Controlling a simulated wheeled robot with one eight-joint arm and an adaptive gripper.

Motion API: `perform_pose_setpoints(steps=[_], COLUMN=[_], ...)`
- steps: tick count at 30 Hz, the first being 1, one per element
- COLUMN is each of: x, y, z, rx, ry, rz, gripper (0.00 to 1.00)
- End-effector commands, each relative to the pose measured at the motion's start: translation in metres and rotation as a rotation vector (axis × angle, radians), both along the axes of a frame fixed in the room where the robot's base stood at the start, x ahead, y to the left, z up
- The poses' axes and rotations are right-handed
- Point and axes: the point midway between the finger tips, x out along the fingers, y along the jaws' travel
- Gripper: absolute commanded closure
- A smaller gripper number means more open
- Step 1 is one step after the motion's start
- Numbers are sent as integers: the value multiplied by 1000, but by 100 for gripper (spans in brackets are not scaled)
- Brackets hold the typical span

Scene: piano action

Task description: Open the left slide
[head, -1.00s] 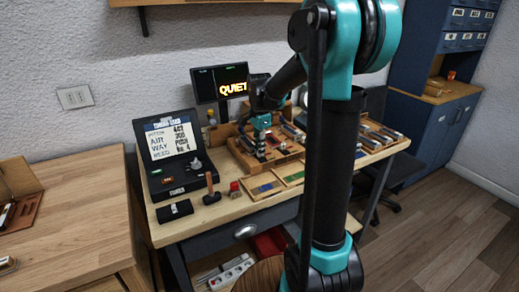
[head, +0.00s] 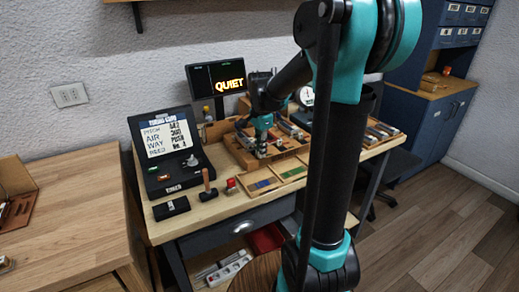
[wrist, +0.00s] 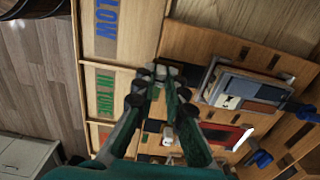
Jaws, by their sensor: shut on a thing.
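My gripper (wrist: 155,75) is low over the wooden piano-action fixture (head: 243,158) on the bench. Its fingertips are close together on a small grey piece (wrist: 166,70) at the fixture's edge, which I take to be the left slide. The fingers hide most of this piece, and how far it is open cannot be told. In the head view my gripper (head: 262,150) also stands upright at the fixture, with its tips too small to make out.
Trays marked LOW (wrist: 106,28) and IN TUNE (wrist: 104,92) lie beside the fixture.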

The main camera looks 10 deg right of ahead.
Motion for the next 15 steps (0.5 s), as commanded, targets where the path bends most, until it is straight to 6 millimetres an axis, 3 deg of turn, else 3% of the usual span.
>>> perform_pose_setpoints(steps=[3, 15], x=[-4, -2], y=[-1, -1], z=[-1, 3], rx=[-3, -2], ry=[9, 5], rz=[-1, 0], gripper=[79, 79])
